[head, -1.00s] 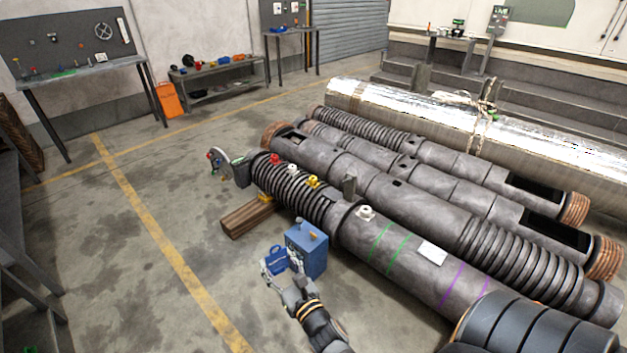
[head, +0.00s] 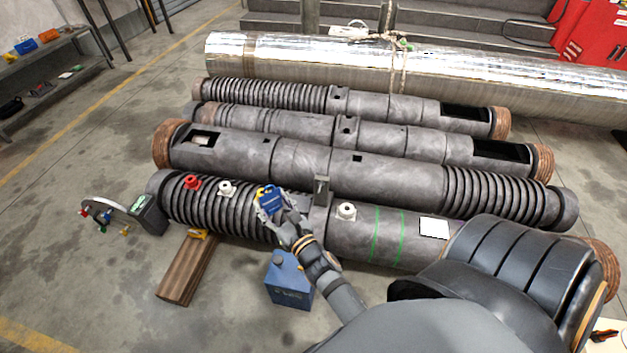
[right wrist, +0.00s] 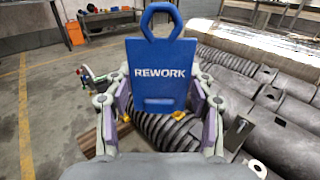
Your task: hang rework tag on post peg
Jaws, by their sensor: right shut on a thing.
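The blue rework tag (head: 270,199) is in my right gripper (head: 274,214), over the ribbed part of the nearest barrel (head: 395,235). In the right wrist view the tag (right wrist: 160,75) stands upright between the fingers (right wrist: 160,115), its word REWORK facing the camera and its loop at the top. A short grey upright post (head: 321,190) stands on the barrel just right of the gripper. It also shows in the right wrist view (right wrist: 237,132), right of and apart from the tag. I cannot make out its peg clearly. My left gripper is not in view.
A red fitting (head: 192,183) and a white one (head: 226,188) sit on the ribs left of the tag. Another white fitting (head: 346,211) is right of the post. A blue box (head: 289,280) and a wooden block (head: 187,270) are on the floor in front.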

